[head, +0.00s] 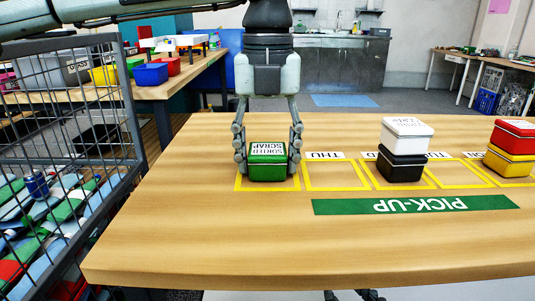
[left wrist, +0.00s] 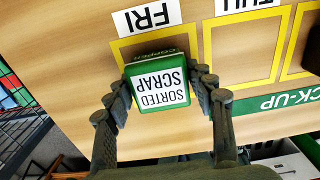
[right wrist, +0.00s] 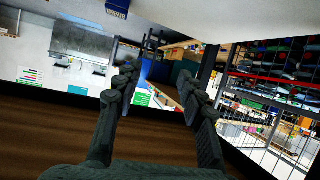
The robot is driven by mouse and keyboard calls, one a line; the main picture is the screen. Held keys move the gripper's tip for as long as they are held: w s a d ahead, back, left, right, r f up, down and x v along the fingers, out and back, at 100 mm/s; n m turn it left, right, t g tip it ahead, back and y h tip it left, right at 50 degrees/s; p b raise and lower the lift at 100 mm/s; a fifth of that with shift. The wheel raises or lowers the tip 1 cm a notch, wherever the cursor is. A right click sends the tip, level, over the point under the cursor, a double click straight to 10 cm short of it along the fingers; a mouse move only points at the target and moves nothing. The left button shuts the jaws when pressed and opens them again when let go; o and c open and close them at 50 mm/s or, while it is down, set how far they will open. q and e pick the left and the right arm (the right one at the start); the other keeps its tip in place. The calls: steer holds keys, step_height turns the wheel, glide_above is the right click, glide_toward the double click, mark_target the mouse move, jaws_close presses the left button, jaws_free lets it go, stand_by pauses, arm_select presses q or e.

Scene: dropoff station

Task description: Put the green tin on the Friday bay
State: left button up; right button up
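The green tin (head: 267,170), with a white "SORTED SCRAP" label on its lid, is upright at the Friday bay (head: 239,187), the leftmost yellow outline. The left wrist view shows the tin (left wrist: 160,97) over the outline beside the FRI card (left wrist: 146,17). My left gripper (head: 268,163) points down with a finger against each side of the tin. I cannot tell whether the tin's base touches the table. My right gripper (right wrist: 157,80) is open and empty; only its tips show at the head view's bottom edge.
White-on-black tins (head: 403,165) stand on a bay to the right, and red-on-yellow tins (head: 510,160) farther right. The Thursday bay (head: 335,176) is empty. A green PICK-UP strip (head: 415,204) lies in front. A wire cage (head: 75,120) stands left of the table (head: 200,240).

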mark_target(268, 149)
arm_select(q)
steer(key=shift+o, duration=1.1)
steer(key=shift+r, duration=0.15)
step_height(268, 149, up, 11)
steer(key=shift+f+p, duration=0.1)
steer(key=shift+p, duration=0.65)
steer(key=shift+r, duration=0.65)
arm_select(e)
steer(key=s+d+f+g+h, duration=0.2)
steer(key=s+d+f+g, duration=0.2)
steer(key=d+f, duration=0.1)
steer(key=shift+d+f+m, duration=0.25)
steer(key=shift+f+m, duration=0.05)
steer(key=shift+f, duration=0.15)
